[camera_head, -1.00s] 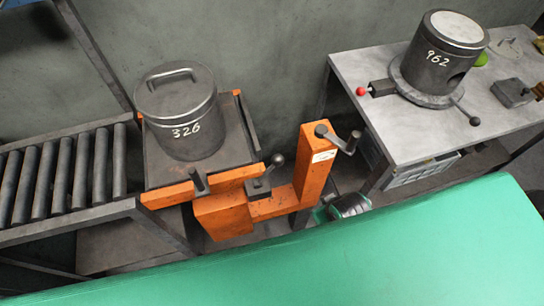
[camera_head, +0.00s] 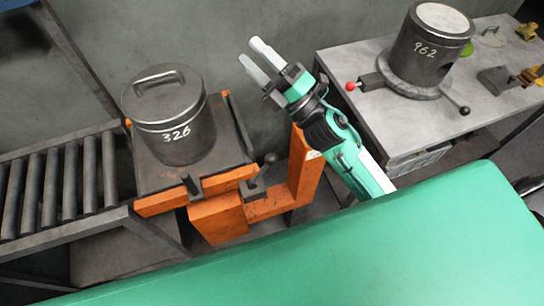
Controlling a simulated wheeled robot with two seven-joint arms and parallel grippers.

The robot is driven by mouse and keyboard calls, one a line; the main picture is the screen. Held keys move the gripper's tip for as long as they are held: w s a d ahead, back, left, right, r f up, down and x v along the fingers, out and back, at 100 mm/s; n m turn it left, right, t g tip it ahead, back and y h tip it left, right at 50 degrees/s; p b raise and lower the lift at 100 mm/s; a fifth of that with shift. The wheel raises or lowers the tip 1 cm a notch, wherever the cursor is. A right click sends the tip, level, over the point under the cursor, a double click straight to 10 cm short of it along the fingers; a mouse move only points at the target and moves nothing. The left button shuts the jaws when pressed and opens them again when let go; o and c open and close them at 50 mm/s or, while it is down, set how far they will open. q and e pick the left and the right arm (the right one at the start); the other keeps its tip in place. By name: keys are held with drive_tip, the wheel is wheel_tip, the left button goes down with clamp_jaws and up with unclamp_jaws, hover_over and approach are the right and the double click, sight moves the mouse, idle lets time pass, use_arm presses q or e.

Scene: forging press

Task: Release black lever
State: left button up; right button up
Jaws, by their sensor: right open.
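A black lever (camera_head: 264,170) with a round knob stands upright on the front of the orange stand (camera_head: 222,217). Another dark lever (camera_head: 458,104) with a black knob sticks out from the base of the cylinder marked 962 (camera_head: 430,52). My right gripper (camera_head: 254,57) is open and empty, its two pale fingers pointing up and left. It is above and between the two cylinders, apart from both levers. My right arm hides the crank handle at the top of the orange post. My left gripper is not in view.
A lidded pot marked 326 (camera_head: 178,135) stands on the orange-edged tray, beside a roller conveyor (camera_head: 60,180). A grey table (camera_head: 345,65) carries the 962 cylinder, which has a red-knobbed handle (camera_head: 351,87). A green surface (camera_head: 330,260) fills the foreground.

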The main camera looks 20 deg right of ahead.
drive_tip(key=s+a+r+n+g+y, duration=0.1)
drive_tip(key=s+a+n+g+y, duration=0.15)
drive_tip(key=n+g, duration=0.5)
drive_tip(key=s+a+n+g+y, duration=0.2)
drive_tip(key=a+n+g+y, duration=0.3)
drive_tip(key=n, duration=0.4)
drive_tip(key=n+g+h, duration=0.9)
drive_tip(key=n+h, duration=0.5)
drive_tip(key=h, duration=0.5)
approach(273, 155)
drive_tip(key=shift+t, duration=0.25)
drive_tip(key=p+x, duration=0.1)
drive_tip(key=x, duration=0.3)
drive_tip(key=p+x, duration=0.2)
drive_tip(key=x, duration=0.3)
drive_tip(key=shift+s+f, duration=0.25)
drive_tip(key=shift+s, duration=0.05)
drive_tip(key=shift+x, duration=0.95)
